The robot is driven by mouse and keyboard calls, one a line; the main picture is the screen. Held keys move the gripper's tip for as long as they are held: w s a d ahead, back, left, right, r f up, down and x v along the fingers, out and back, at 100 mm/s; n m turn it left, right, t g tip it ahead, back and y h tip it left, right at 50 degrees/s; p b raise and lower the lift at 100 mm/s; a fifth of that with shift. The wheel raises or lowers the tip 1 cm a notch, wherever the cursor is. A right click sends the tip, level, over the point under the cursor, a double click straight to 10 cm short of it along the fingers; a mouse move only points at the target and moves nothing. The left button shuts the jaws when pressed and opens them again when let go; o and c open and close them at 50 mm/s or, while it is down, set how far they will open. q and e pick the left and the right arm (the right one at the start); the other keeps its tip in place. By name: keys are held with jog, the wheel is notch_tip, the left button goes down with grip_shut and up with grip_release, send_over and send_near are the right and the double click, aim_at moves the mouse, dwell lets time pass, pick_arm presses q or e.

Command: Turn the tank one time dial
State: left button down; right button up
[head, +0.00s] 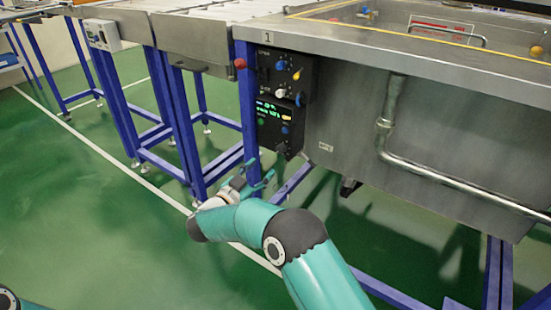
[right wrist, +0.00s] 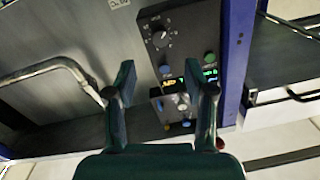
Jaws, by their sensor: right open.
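The black control panel (head: 270,138) of tank one hangs under the steel tank edge marked 1. A black dial (head: 283,147) sits at its lower right, below a lit display (head: 268,109). I take it as the time dial; its label is too small to read. In the right wrist view the panel appears upside down, and the dial (right wrist: 160,38) with its printed scale shows beyond the fingers. My right gripper (head: 261,173) is open and empty, below and apart from the panel; its fingers (right wrist: 167,77) are spread. My left gripper is not in view.
A green button (head: 261,121) and a blue knob (head: 285,130) lie close to the dial. More knobs are above. A blue frame leg (head: 248,110) stands left of the panel, a bent steel pipe (head: 390,125) right. The green floor below is open.

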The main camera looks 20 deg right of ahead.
aim_at(279, 152)
jog(key=b+x, duration=0.2)
jog(key=x, duration=0.7)
jog(key=shift+w+d, duration=0.15)
jog(key=shift+c, duration=0.4)
grip_shut()
jog(key=shift+f, duration=0.1)
